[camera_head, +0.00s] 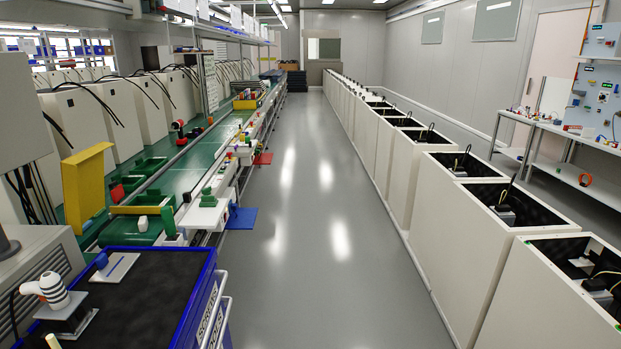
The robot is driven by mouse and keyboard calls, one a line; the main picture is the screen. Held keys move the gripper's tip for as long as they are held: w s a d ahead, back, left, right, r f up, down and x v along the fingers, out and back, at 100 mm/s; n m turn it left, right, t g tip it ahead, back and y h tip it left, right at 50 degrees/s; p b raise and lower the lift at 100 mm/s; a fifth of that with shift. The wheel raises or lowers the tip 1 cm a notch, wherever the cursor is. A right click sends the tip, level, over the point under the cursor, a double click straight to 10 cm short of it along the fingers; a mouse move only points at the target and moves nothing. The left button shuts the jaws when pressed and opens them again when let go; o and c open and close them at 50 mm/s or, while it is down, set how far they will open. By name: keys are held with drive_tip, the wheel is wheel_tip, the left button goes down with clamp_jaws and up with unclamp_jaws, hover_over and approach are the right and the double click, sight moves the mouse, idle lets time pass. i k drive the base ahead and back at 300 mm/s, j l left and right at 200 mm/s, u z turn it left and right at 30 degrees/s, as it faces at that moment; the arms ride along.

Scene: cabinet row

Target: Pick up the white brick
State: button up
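A small white block (143,224), likely the white brick, sits on the green work surface at the left, just in front of a yellow bar (138,210). It is small in the view, so its exact shape is hard to tell. My gripper is not in view.
A blue-rimmed cart with a black top (150,300) stands at the lower left, carrying a white-and-black striped device (54,290). A tall yellow panel (86,185) stands beyond it. Open-topped white cabinets (450,215) line the right. The grey floor (310,230) between is clear.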

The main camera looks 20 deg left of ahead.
sight(142, 223)
drive_tip(key=i+j+u, duration=0.1)
drive_tip(key=i+u, duration=0.25)
drive_tip(key=i, duration=0.2)
drive_tip(key=i+u, duration=0.35)
drive_tip(key=i, duration=0.25)
drive_tip(key=i+l+u, duration=0.3)
drive_tip(key=i, duration=0.25)
drive_tip(key=i+u, duration=0.2)
drive_tip(key=u, duration=0.2)
drive_tip(key=i+u, duration=0.25)
drive_tip(key=u, duration=0.2)
drive_tip(key=i+l+u, duration=0.15)
drive_tip(key=u, duration=0.25)
drive_tip(key=i+l+u, duration=0.2)
drive_tip(key=u, duration=0.2)
drive_tip(key=i+l+u, duration=0.15)
drive_tip(key=u, duration=0.3)
drive_tip(key=i+l+u, duration=0.15)
drive_tip(key=u, duration=0.15)
drive_tip(key=i+l+u, duration=0.1)
drive_tip(key=l+u, duration=0.15)
drive_tip(key=l, duration=0.15)
